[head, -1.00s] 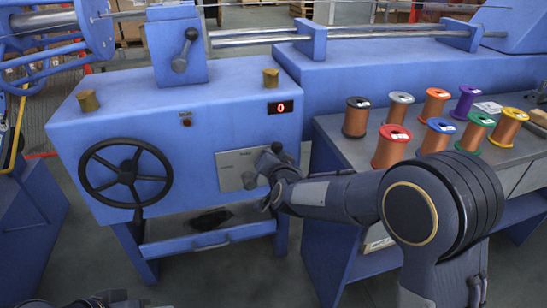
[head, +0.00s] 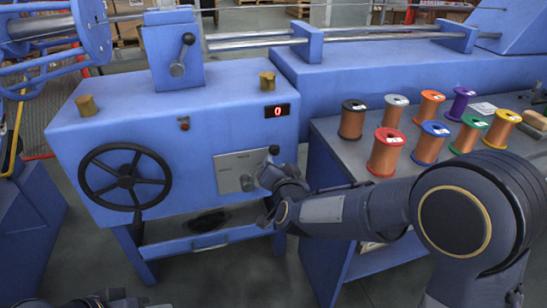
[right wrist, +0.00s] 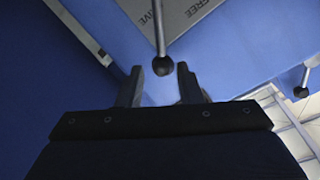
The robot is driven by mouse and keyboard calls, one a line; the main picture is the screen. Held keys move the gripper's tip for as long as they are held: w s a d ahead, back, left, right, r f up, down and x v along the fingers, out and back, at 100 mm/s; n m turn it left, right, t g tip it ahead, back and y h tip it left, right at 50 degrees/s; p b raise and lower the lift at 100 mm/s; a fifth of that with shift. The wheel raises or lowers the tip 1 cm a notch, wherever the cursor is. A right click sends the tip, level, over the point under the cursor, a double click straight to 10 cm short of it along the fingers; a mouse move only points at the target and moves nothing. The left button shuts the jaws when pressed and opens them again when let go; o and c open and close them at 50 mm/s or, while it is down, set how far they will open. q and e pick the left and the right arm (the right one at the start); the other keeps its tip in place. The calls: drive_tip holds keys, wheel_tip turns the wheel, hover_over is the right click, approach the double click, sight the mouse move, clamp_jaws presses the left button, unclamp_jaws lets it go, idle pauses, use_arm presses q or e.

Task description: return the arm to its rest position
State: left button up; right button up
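My right arm (head: 370,208) reaches left across the front of the spool bench to the blue machine (head: 215,150). My right gripper (head: 262,178) is in front of the grey lever plate (head: 228,165) and partly covers it. In the right wrist view the two fingers (right wrist: 160,85) are apart, with nothing gripped. A dark ball-ended lever (right wrist: 162,66) shows in the gap near the fingertips; I cannot tell whether they touch. A dark knob also shows just above the gripper in the head view (head: 274,150). Only part of my left gripper (head: 100,300) shows at the bottom left.
A black handwheel (head: 125,177) is on the machine front, left of the plate. Several coloured wire spools (head: 385,152) stand on the grey bench (head: 350,155) behind my right arm. A second ball-ended rod (right wrist: 301,92) shows at right in the wrist view.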

drive_tip(key=shift+v, duration=1)
drive_tip(key=s+d+r+n+g+y, duration=0.25)
drive_tip(key=s+d+g, duration=0.25)
drive_tip(key=s+d, duration=0.75)
drive_tip(key=s+d+f+n+g+h, duration=0.1)
drive_tip(key=s+d+f+g, duration=0.15)
drive_tip(key=s, duration=0.75)
drive_tip(key=s+d+f+n+g+h, duration=0.1)
drive_tip(key=s+d+f+g, duration=0.15)
drive_tip(key=s, duration=0.75)
wheel_tip(320, 180, up, 35)
drive_tip(key=p, duration=3.5)
drive_tip(key=shift+d+m+p, duration=0.3)
drive_tip(key=shift+d+m, duration=0.05)
drive_tip(key=shift+m, duration=0.1)
drive_tip(key=shift+f+y, duration=0.15)
drive_tip(key=shift+y, duration=0.1)
drive_tip(key=shift+s, duration=0.1)
